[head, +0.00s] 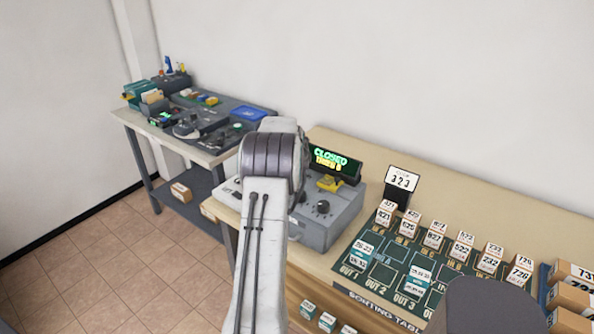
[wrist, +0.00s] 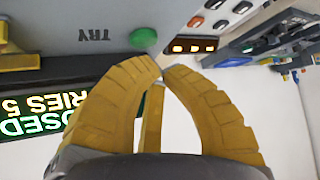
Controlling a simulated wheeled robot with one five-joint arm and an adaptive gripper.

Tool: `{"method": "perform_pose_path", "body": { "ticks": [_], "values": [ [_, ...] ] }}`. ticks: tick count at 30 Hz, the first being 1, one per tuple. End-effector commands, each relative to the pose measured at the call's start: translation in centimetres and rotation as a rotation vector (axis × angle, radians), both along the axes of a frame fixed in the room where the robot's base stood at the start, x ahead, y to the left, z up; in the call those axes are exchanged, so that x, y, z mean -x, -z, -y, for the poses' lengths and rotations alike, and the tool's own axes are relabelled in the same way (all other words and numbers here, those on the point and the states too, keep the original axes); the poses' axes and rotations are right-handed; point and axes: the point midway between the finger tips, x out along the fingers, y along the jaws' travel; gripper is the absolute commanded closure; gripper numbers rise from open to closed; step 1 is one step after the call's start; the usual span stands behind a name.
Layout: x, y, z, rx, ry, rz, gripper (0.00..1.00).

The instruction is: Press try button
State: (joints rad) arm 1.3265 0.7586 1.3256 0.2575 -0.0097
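The green try button (wrist: 144,38) is on the grey panel (wrist: 75,30), beside the printed word TRY, which appears upside down in the wrist view. My gripper (wrist: 162,68) has yellow ribbed fingers, with tips drawn close together and nothing seen between them. The tips are just below the button in the picture; no contact is visible. In the head view, my arm hides the gripper and the button. The grey control box (head: 335,222) stands on the table there. Its display (head: 335,160) has green CLOSED lettering above a yellow line; the wrist view reads RIES 5.
A yellow part (head: 330,183) sits on the box beside a black knob (head: 322,206). A small indicator panel (wrist: 193,46) is beside the button. Another equipment table (head: 205,155) stands at the left.

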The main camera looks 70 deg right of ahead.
Motion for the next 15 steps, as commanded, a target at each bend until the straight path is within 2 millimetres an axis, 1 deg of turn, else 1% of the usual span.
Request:
{"method": "perform_pose_path", "body": {
  "ticks": [8, 15],
  "values": [
    [0.00, 0.11, 0.00, 0.000, 0.000, 0.000, 1.00],
    [0.05, 0.73, 0.02, 0.000, 0.001, -0.001, 1.00]
  ]
}}
